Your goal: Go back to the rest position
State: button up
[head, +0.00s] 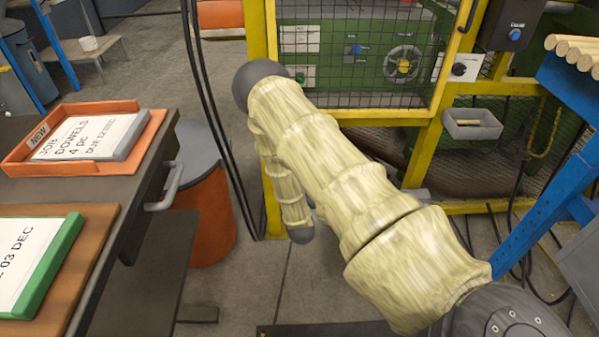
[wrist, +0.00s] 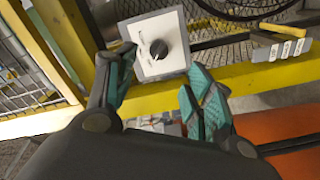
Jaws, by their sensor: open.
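My gripper (wrist: 159,66) shows in the wrist view with its two teal-padded fingers spread apart and nothing held between them. A grey switch box with a white plate and a dark rotary knob (wrist: 159,49) appears beyond the fingertips, between them in the picture. The gap from fingertips to knob cannot be told. The same rotary switch (head: 460,69) shows in the head view on the yellow frame. My arm, in a pale sleeve, crosses the middle of the head view; my gripper cannot be made out there.
A yellow machine guard (head: 436,150) with mesh stands ahead, with a grey bin (head: 471,121) on it. At left is a bench with an orange tray (head: 22,158) and a green-edged board (head: 50,282). An orange drum (head: 208,215) stands beside it. A blue rack (head: 520,215) is at right.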

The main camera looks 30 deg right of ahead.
jog(key=shift+s+a, duration=0.25)
jog(key=shift+s, duration=0.1)
dwell(0.3)
jog(key=s+a+f+m+g+y, duration=0.2)
jog(key=s+a+f+g+y, duration=0.15)
jog(key=s+a+f, duration=0.55)
jog(key=s+a+f+m+g+y, duration=0.25)
jog(key=s+a+f+g, duration=0.2)
jog(key=s, duration=0.75)
jog(key=s+a+r+g+y, duration=0.1)
jog(key=s+a+g, duration=0.2)
jog(key=s, duration=0.4)
jog(key=s+a+r+m+g+y, duration=0.1)
jog(key=s+a+g, duration=0.15)
jog(key=s, duration=0.55)
jog(key=s+a+r+g+y, duration=0.1)
jog(key=s+a+g, duration=0.1)
jog(key=s+a, duration=0.35)
notch_tip(320, 180, up, 14)
jog(key=s+d+p, duration=0.1)
jog(key=d+p, duration=0.1)
jog(key=p, duration=1.2)
jog(key=shift+p, duration=0.3)
